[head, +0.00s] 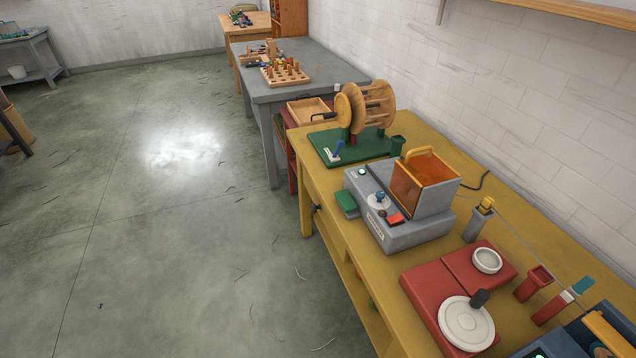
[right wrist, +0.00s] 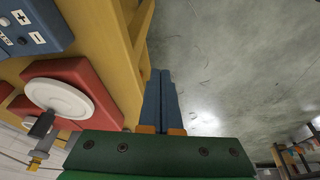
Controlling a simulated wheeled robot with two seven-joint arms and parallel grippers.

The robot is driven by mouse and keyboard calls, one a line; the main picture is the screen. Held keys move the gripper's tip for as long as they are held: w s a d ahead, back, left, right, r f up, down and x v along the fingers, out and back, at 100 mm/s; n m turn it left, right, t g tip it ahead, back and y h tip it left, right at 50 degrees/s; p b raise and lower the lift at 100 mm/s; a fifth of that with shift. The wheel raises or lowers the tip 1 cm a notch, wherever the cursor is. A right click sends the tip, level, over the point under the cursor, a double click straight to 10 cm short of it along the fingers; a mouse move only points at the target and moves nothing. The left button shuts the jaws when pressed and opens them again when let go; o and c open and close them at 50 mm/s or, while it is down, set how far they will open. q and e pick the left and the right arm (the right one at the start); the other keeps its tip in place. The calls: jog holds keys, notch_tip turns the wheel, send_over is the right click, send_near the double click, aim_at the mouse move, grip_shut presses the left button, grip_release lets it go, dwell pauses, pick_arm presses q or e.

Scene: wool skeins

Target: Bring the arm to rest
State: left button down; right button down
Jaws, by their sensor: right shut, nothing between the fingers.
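My right gripper (right wrist: 160,76) shows in the right wrist view, with its dark green body at the bottom and two blue fingers. The fingers lie together, shut, with nothing between them. They hang over the floor beside the yellow workbench edge (right wrist: 124,50), near the red machine (right wrist: 75,68) with its white disc. Neither of my grippers shows in the head view, and my left gripper is in no frame.
The yellow workbench (head: 330,217) runs along the right wall. It carries a green-based wooden wheel device (head: 350,147), a grey machine with an orange bin (head: 420,235) and the red machine (head: 430,285). A grey table (head: 300,92) stands beyond. Open floor (head: 190,240) lies left.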

notch_tip(320, 180, down, 9)
jog(key=s+d+f+g, duration=0.2)
jog(key=s+f, duration=1.2)
jog(key=f, duration=0.2)
jog(key=shift+s+f+n, duration=0.3)
jog(key=shift+f, duration=0.05)
